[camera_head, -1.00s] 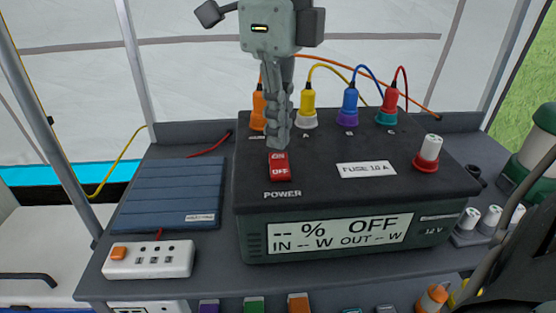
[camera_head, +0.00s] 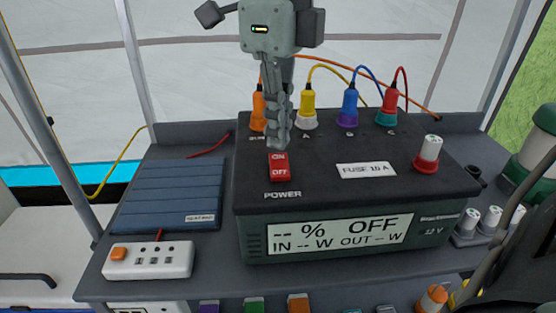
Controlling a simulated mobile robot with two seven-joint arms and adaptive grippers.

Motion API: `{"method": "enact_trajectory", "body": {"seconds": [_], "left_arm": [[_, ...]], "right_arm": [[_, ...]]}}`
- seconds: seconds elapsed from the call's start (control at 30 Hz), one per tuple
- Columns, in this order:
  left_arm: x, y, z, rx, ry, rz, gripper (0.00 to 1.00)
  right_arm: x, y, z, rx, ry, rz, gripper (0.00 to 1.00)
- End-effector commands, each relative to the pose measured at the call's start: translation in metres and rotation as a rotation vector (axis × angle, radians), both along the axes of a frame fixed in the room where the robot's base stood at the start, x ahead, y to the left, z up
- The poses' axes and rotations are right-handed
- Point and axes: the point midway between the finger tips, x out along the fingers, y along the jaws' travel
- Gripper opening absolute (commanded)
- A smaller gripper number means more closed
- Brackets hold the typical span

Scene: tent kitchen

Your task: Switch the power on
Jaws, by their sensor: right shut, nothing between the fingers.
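The dark power box (camera_head: 330,215) stands on a grey table. On its top, at the left, is a red power switch (camera_head: 279,167) with ON at its far end and OFF at its near end, above the word POWER. The display (camera_head: 340,234) on its front reads "-- %", "OFF", "IN -- W" and "OUT -- W". My right gripper (camera_head: 278,142) points down, shut and empty, with its fingertips just behind the far ON end of the switch. I cannot tell whether they touch it. My left gripper is not in view.
Orange, yellow, blue and red plugs (camera_head: 308,107) with cables stand along the back of the box. A red-and-white fuse knob (camera_head: 428,153) sticks up at its right. A blue panel (camera_head: 168,195) and a white socket strip (camera_head: 148,260) lie to the left.

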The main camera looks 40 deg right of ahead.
Motion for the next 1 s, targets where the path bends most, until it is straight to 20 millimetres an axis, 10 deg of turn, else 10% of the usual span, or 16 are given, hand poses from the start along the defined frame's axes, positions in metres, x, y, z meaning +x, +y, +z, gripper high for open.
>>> {"method": "enact_trajectory", "body": {"seconds": [1.0], "left_arm": [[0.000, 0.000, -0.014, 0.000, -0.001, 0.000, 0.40]], "right_arm": [[0.000, 0.000, -0.015, 0.000, 0.000, 0.000, 0.00]]}}
